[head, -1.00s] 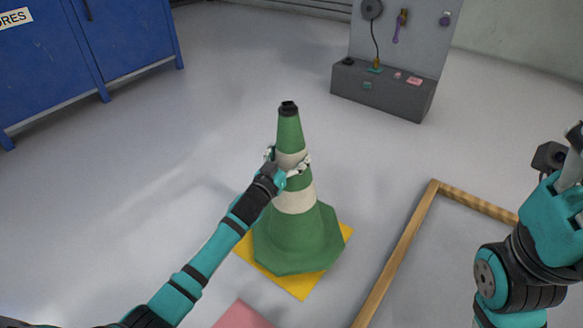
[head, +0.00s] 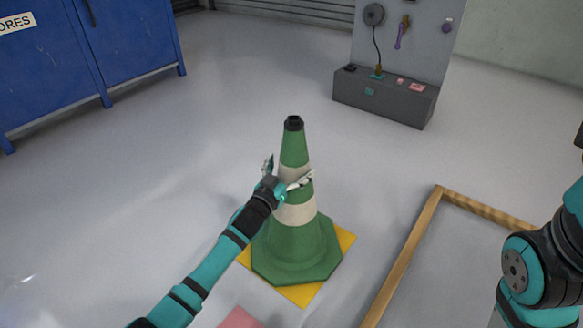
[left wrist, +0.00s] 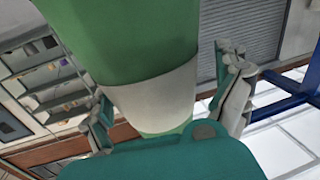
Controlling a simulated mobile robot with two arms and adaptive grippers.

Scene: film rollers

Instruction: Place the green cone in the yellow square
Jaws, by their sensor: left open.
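The green cone (head: 296,243) with white bands and a black tip stands upright on the yellow square (head: 306,294) on the floor. Its base covers most of the square, and yellow corners show around it. My left gripper (head: 287,176) is open at the cone's upper part, with its fingers spread to either side. In the left wrist view the cone's white band (left wrist: 158,97) lies between the two spread fingers. My right arm is at the right edge, and its gripper is out of the picture.
A wooden frame (head: 411,252) lies on the floor at the right. A pink patch (head: 240,318) is at the bottom. A blue cabinet (head: 100,55) stands at the back left and a grey tool board with box (head: 385,97) at the back. The floor between is clear.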

